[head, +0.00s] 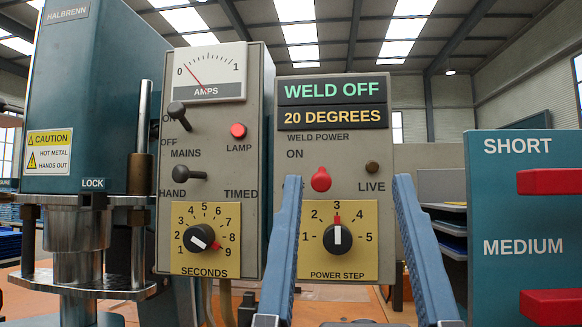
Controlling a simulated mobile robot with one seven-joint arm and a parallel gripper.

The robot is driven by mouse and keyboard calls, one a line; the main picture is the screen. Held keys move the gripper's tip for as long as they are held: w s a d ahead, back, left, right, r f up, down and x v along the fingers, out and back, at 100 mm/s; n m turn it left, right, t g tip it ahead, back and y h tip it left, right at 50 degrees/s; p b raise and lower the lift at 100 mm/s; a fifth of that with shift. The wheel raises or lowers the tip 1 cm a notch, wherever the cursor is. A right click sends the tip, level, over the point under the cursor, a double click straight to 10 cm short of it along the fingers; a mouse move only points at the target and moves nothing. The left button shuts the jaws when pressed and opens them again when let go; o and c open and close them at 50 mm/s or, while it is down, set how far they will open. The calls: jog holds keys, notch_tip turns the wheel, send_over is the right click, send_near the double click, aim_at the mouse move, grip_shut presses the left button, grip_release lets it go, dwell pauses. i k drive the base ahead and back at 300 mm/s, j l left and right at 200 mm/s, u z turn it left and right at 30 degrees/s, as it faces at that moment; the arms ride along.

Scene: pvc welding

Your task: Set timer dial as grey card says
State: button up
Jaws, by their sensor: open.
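The timer dial (198,238) is a black knob on a yellow plate marked SECONDS, numbered 1 to 9, low on the left grey box. Its white line slants down to the right, towards a red mark beside the 9. In the picture the fingers flank the POWER STEP dial (338,238), to the right of the timer dial. I cannot tell their distance from the panel. The left finger partly overlaps the gap between the boxes.
The left box also carries a MAINS switch (178,112), a HAND/TIMED switch (184,173) and a red lamp (238,130). The right box display (332,103) reads WELD OFF, 20 DEGREES. A blue press (90,90) stands left. A teal panel (520,220) with red pieces stands right.

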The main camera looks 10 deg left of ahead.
aim_at(196, 239)
jog(key=k+j+u, duration=0.15)
jog(key=u, duration=0.25)
jog(key=k+j+u, duration=0.2)
jog(key=u, duration=0.15)
jog(key=k+j+u, duration=0.25)
jog(key=u, duration=0.15)
jog(key=k+j+u, duration=0.1)
jog(key=j+u, duration=0.25)
